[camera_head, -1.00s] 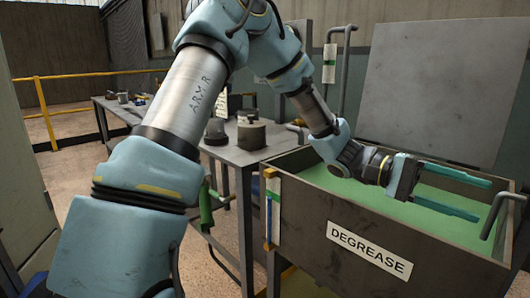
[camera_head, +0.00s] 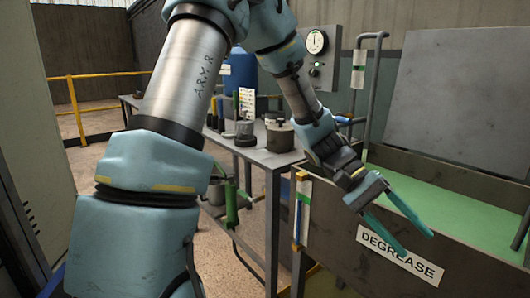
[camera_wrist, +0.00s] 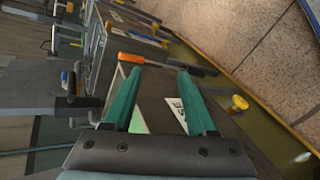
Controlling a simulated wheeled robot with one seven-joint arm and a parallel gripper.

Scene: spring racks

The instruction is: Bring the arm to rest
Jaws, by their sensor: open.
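My gripper (camera_head: 418,242) has two teal fingers spread apart with nothing between them. In the head view it hangs in front of the grey tank (camera_head: 345,235) labelled DEGREASE, and the fingers partly cover the label (camera_head: 400,255). In the wrist view the open fingers (camera_wrist: 160,75) point toward the tank's side, and part of the white label (camera_wrist: 178,112) shows by the right finger. My arm reaches across the head view from the left. Whether the fingers touch the tank cannot be told.
The tank holds green liquid (camera_head: 450,208). A grey workbench (camera_head: 262,160) with a lidded pot (camera_head: 280,136) stands left of it. A pressure gauge (camera_head: 317,42) is behind. A yellow railing (camera_head: 75,100) stands at the far left. Open floor (camera_head: 240,268) shows below the bench.

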